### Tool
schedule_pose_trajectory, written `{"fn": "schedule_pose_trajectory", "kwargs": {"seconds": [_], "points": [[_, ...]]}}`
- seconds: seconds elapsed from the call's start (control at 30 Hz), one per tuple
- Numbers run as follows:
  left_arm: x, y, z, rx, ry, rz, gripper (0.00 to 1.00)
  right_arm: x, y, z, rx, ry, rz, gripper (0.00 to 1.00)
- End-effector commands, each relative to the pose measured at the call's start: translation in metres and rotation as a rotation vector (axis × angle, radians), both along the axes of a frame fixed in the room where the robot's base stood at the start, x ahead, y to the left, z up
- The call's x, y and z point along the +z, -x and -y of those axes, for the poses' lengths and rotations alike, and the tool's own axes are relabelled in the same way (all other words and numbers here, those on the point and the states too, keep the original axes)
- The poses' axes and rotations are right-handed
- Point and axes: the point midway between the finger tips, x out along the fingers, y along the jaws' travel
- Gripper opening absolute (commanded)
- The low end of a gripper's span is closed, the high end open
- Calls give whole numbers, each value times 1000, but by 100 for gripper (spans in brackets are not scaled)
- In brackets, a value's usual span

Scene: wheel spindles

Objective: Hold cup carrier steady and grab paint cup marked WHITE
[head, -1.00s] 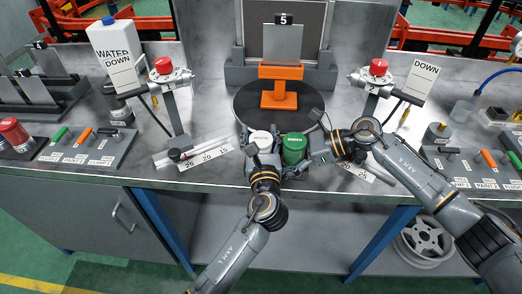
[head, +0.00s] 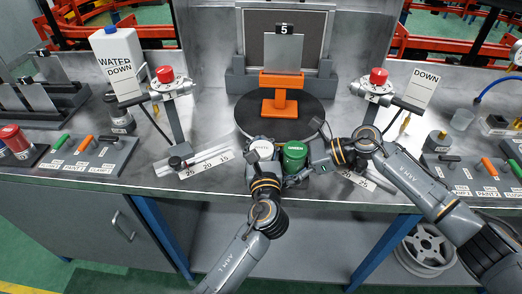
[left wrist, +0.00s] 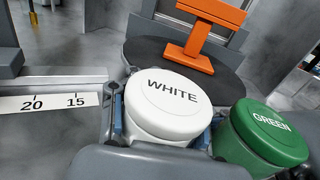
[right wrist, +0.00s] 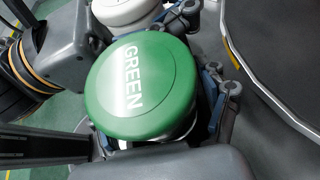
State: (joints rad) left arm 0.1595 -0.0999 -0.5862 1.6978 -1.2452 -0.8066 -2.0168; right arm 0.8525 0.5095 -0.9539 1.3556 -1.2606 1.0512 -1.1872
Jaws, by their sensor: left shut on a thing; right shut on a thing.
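The paint cup marked WHITE (left wrist: 172,103) has a white lid and stands upright at the bench's front edge; it shows in the head view too (head: 262,148). My left gripper (head: 264,166) is shut around it, a finger on each side. The paint cup marked GREEN (right wrist: 142,85) stands close beside it, right of it in the head view (head: 294,155). My right gripper (head: 312,170) reaches in from the right and its fingers are around the green cup. The cup carrier is mostly hidden by the cups and grippers, so I cannot make out its shape.
A dark round turntable (head: 245,115) with an orange stand (head: 281,100) lies behind the cups. Red-topped clamps (head: 166,78) (head: 377,80) stand either side. A ruler strip (head: 207,166) lies left.

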Motion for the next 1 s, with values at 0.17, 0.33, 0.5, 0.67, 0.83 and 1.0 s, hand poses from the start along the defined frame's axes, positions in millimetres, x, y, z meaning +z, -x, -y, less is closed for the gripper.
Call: {"fn": "schedule_pose_trajectory", "kwargs": {"seconds": [0.17, 0.33, 0.5, 0.67, 0.83, 1.0], "points": [[26, 0, 0, 0, 6, 8, 0, -1, 0, 0, -1, 2, 0, 57], [62, 0, 0, 0, 6, 9, 0, -1, 0, 0, 0, 2, -1, 57], [89, 0, 0, 0, 4, 8, 0, -1, 0, 0, 0, 2, -1, 57], [100, 0, 0, -1, 2, 4, 0, -1, 0, 0, 0, 2, -1, 57], [101, 0, 0, -1, 1, 3, 0, -1, 0, 0, 0, 2, -1, 57], [100, 0, 0, 0, 1, 4, 0, -1, 0, 0, 0, 2, -1, 93]]}}
